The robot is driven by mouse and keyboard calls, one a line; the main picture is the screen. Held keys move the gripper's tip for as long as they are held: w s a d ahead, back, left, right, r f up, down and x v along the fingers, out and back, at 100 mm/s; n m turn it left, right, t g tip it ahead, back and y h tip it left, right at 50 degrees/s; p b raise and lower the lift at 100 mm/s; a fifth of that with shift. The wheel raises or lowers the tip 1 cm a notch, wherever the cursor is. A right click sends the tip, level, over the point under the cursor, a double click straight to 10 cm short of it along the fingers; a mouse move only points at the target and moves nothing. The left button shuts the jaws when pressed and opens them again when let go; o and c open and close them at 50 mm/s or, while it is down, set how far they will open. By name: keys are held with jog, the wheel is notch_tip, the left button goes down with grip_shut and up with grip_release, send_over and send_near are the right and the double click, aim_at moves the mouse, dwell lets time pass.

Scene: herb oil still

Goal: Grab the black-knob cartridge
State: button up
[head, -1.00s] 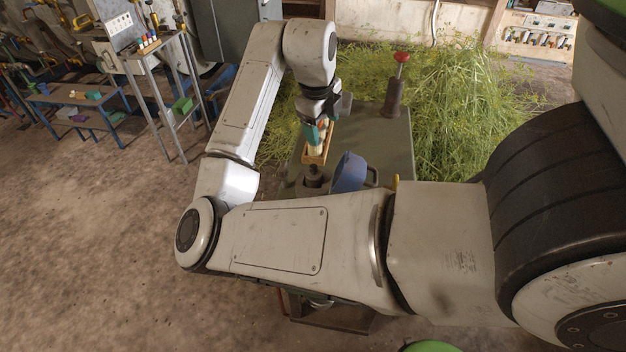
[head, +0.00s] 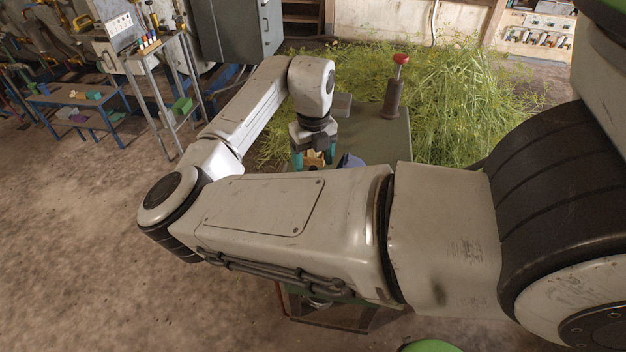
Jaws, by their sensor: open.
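My gripper (head: 314,158) hangs over the left part of the green-grey table (head: 375,140). Its teal fingers are spread apart and open. A tan wooden piece (head: 314,159) shows between and beyond them. I cannot see a black-knob cartridge now; my forearm covers the near part of the table, where a dark upright cylinder stood in the earlier view. A dark cartridge with a red knob (head: 393,95) stands upright at the table's back right, apart from my gripper.
A blue container (head: 350,160) shows just its rim above my forearm, right of the gripper. Green herbs (head: 450,105) are heaped behind the table. At the left stand a tall metal stand (head: 160,60) and a low blue bench (head: 80,97). Bare floor lies at the lower left.

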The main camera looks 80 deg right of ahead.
aim_at(313, 167)
jog(key=shift+f+p, duration=0.3)
jog(key=shift+f, duration=1.6)
jog(key=shift+c, duration=0.3)
jog(key=c, duration=1.1)
jog(key=shift+r, duration=0.1)
